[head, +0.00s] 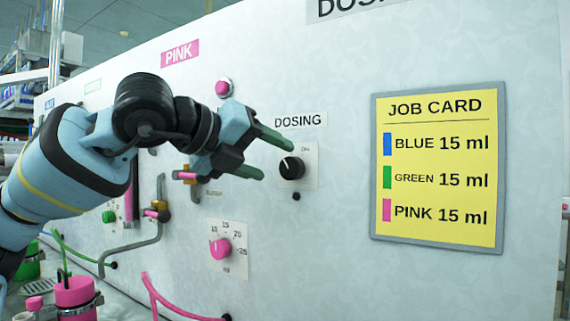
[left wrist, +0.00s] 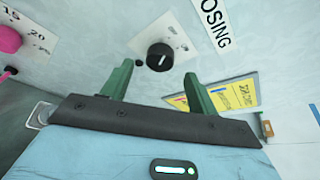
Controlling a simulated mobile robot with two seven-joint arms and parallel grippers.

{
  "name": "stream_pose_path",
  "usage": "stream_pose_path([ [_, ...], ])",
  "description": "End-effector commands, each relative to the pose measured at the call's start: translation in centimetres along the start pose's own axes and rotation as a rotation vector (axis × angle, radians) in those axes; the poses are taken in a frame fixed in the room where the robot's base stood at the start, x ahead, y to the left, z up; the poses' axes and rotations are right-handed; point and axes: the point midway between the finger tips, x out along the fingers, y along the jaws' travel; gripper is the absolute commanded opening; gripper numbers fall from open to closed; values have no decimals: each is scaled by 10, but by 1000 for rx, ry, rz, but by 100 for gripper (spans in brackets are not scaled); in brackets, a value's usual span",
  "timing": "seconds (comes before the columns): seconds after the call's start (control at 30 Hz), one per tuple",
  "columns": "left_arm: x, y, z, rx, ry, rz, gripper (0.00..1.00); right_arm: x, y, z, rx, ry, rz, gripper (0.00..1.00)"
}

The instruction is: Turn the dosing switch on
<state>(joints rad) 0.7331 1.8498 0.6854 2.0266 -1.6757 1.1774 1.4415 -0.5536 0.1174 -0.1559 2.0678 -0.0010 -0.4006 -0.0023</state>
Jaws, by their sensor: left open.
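The dosing switch (head: 291,168) is a black round knob on a white plate, under the DOSING label (head: 301,121). Its white pointer line runs sideways and slightly tilted in the head view, while the ON mark sits above it. The knob also shows in the left wrist view (left wrist: 160,57), beyond the fingertips and between them. My left gripper (head: 268,155) has two green fingers, is open and empty, and points at the knob from the left. In the left wrist view the gripper (left wrist: 152,82) appears apart from the knob. My right gripper is not in view.
A yellow job card (head: 438,165) is on the panel to the right. A pink dial (head: 220,249) and a pink button (head: 223,88) are nearby. Pipes, pink tubing (head: 180,309) and a pink container (head: 75,293) are lower left.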

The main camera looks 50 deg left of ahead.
Motion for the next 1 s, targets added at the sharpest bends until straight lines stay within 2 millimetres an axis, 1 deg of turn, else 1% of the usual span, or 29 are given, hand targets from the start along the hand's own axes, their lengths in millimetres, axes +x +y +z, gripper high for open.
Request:
stream_pose_path([
  [0.03, 8, 0, 0, 0, 2, 4, 59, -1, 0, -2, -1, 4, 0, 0],
  [0.1, 18, 0, 0, 0, 1, 3, 59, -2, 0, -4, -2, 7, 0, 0],
  [0.3, 39, 0, 1, 0, 0, 2, 59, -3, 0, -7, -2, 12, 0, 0],
  [0.47, 46, 0, 0, 0, -1, 1, 59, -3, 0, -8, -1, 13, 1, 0],
  [0.73, 47, 0, 0, -1, -1, -1, 59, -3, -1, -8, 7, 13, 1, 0],
  [0.77, 47, 0, 0, 0, -1, -1, 57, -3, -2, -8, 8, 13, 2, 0],
  [1.0, 47, 0, 0, -1, -1, -1, 25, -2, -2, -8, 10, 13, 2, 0],
])
